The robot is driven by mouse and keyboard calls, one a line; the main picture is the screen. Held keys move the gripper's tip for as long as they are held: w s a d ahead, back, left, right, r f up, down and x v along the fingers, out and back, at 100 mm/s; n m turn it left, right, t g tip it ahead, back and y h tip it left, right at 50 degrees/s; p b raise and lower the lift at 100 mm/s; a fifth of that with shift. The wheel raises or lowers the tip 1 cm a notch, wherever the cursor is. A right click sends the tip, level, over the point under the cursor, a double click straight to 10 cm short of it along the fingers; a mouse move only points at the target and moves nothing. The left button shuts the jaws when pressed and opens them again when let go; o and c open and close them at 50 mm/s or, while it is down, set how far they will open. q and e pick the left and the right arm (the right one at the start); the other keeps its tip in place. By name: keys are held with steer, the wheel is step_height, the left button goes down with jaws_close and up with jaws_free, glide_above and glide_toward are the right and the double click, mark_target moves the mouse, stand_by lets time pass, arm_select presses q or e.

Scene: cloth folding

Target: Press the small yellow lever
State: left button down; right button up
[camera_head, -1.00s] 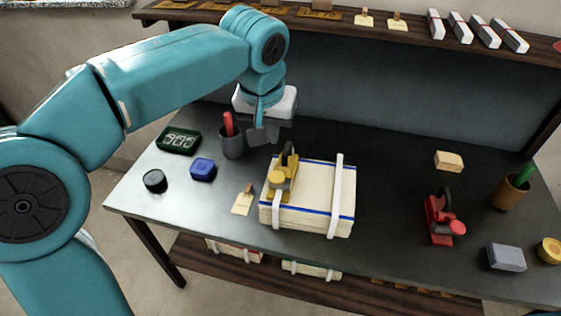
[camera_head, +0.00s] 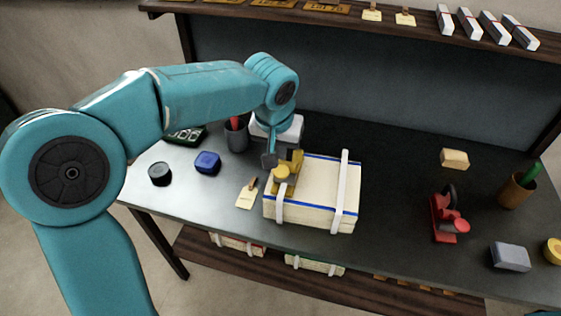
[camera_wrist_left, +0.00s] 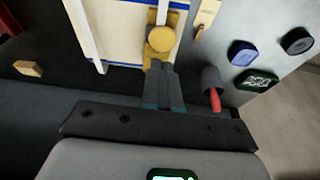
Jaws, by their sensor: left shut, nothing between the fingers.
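The small yellow lever (camera_head: 281,173), with a round knob end, is part of a yellow tool on top of a cream strapped bundle (camera_head: 325,180). In the left wrist view the yellow knob (camera_wrist_left: 161,38) lies just beyond the fingertips. My left gripper (camera_head: 270,160) is shut and empty, pointing down at the back left of the yellow tool. Its fingers (camera_wrist_left: 162,72) are together in the wrist view, close to the tool; I cannot tell whether they touch it. The tool's dark rear part is partly hidden behind the gripper. My right gripper is not in view.
A similar red tool (camera_head: 442,222) stands on the right of the dark table. A dark cup with a red item (camera_head: 237,138), a blue block (camera_head: 207,162), a black round item (camera_head: 160,174) and a tag (camera_head: 247,195) lie left of the bundle.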

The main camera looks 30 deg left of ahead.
mark_target(281, 169)
arm_select(q)
steer(key=x, duration=0.2)
steer(key=s+x, duration=0.1)
steer(key=x, duration=0.2)
steer(key=shift+d+f, duration=0.1)
steer(key=s+f+t+b, duration=0.1)
steer(key=t+b, duration=0.1)
steer(key=b, duration=0.5)
steer(key=s+f+t+b, duration=0.1)
steer(key=b, duration=0.6)
steer(key=s+f+t+y+b, duration=0.1)
steer(key=f+t+b, duration=0.1)
steer(key=b, duration=0.5)
steer(key=shift+s+d+t, duration=0.15)
steer(key=shift+d+t, duration=0.15)
steer(key=shift+d, duration=0.05)
steer(key=shift+r+p, duration=0.4)
steer(key=shift+r, duration=0.35)
